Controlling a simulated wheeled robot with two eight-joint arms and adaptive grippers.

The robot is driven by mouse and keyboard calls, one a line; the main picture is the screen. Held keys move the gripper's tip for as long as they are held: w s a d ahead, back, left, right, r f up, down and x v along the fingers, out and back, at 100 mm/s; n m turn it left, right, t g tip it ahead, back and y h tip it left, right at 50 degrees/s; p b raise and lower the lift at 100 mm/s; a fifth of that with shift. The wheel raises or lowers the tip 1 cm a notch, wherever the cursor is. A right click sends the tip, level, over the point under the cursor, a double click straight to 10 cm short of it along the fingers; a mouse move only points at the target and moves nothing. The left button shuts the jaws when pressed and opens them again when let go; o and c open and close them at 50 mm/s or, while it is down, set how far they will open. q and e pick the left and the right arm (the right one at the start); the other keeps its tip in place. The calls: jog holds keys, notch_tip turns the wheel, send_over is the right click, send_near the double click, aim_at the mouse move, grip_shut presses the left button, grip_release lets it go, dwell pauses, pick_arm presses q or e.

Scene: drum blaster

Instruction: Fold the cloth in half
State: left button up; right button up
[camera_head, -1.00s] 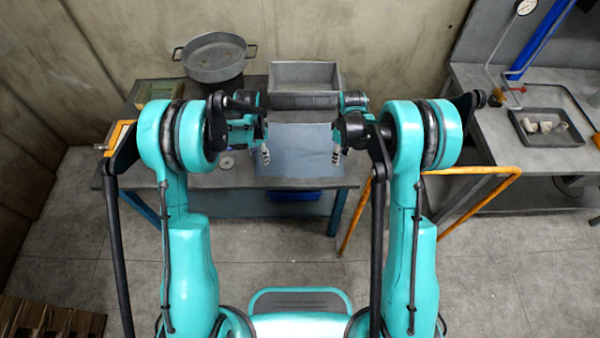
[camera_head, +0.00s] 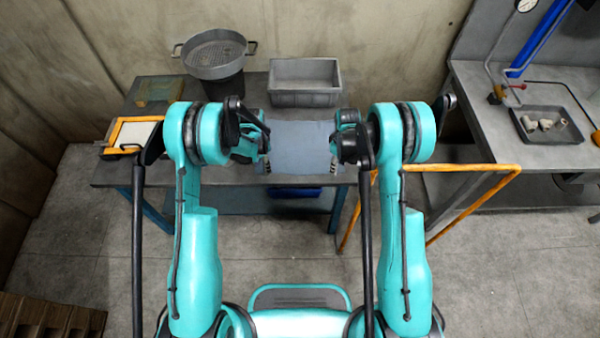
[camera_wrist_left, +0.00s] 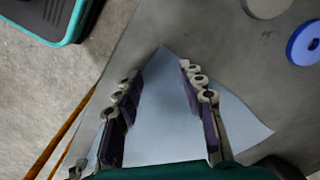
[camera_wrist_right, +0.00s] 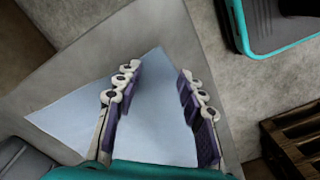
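The blue-grey cloth (camera_head: 300,147) lies flat on the grey table, its near edge close to the table's front edge. My left gripper (camera_head: 266,166) is at the cloth's near left corner. In the left wrist view my left gripper (camera_wrist_left: 160,70) is open, with the pointed cloth corner (camera_wrist_left: 165,120) between and below its fingers. My right gripper (camera_head: 333,166) is at the near right corner. In the right wrist view my right gripper (camera_wrist_right: 158,75) is open, with a cloth corner (camera_wrist_right: 150,120) between its fingers. I cannot tell how high the fingertips are above the cloth.
A grey bin (camera_head: 304,97) stands behind the cloth. A round pan (camera_head: 214,68) sits on a dark bucket at the back left. An orange-framed tray (camera_head: 130,146) is at the table's left end. In the left wrist view a blue disc (camera_wrist_left: 305,43) lies beyond the cloth.

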pick_arm(q)
jog(key=shift+f, duration=0.15)
pick_arm(e)
jog(key=shift+f, duration=0.15)
pick_arm(q)
jog(key=shift+c, duration=0.4)
pick_arm(e)
jog(key=shift+c, duration=0.4)
pick_arm(q)
jog(key=c, duration=0.5)
pick_arm(e)
jog(key=c, duration=0.5)
pick_arm(q)
jog(key=shift+f, duration=0.1)
grip_shut()
pick_arm(e)
jog(key=shift+f, duration=0.1)
grip_shut()
